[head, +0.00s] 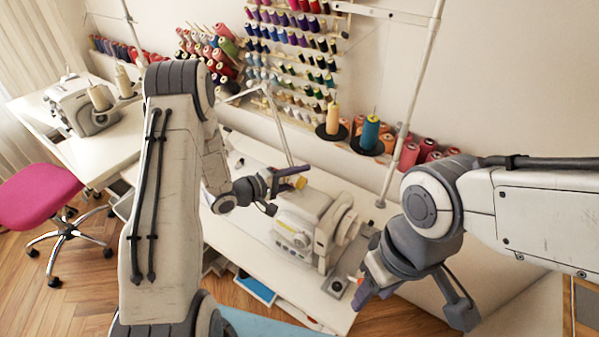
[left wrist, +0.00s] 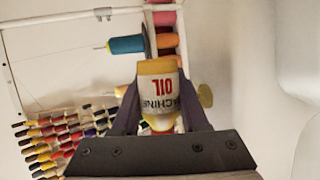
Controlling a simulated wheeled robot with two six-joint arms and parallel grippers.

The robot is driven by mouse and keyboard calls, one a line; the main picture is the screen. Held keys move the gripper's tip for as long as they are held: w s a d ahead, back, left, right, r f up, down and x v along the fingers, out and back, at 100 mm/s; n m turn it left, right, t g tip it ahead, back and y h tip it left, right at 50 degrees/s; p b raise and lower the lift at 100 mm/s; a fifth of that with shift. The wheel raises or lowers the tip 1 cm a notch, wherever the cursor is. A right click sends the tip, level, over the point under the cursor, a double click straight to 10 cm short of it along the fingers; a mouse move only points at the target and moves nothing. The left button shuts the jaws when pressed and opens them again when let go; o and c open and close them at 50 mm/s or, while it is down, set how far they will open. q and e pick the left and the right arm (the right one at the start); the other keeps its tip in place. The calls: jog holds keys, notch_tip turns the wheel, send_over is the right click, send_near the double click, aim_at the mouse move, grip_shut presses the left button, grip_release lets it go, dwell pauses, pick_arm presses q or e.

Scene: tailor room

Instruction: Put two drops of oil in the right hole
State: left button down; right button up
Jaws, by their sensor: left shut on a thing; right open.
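My left gripper (head: 290,180) is shut on the oil bottle (head: 300,183) and holds it above the left part of the white sewing machine (head: 297,226). In the left wrist view the oil bottle (left wrist: 160,90) sits between the two fingers; its "MACHINE OIL" label reads upside down and its yellow base end points away from the wrist. The bottle's nozzle is hidden by the gripper. My right gripper (head: 362,287) is open and empty, at the machine's right end, low near the table edge. The oil holes are too small to make out.
The sewing table (head: 248,234) has bare white room left of the machine. A thin lamp arm (head: 278,125) and a white pole (head: 410,105) stand behind. Thread cones (head: 370,133) and a spool rack (head: 290,60) line the wall. A pink chair (head: 38,197) stands left.

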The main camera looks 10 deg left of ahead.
pick_arm(q)
jog(key=shift+w+a+r+m+y+p, duration=0.15)
jog(key=shift+r+m+y+p, duration=0.15)
jog(key=shift+m+y+p, duration=0.15)
jog(key=shift+a+r+m+y+p, duration=0.2)
jog(key=shift+m+y+p, duration=0.1)
jog(key=shift+m+y, duration=0.25)
jog(key=shift+w+a+m+y, duration=0.15)
jog(key=shift+a+m+y, duration=0.35)
jog(key=shift+m, duration=0.5)
jog(key=shift+d, duration=0.15)
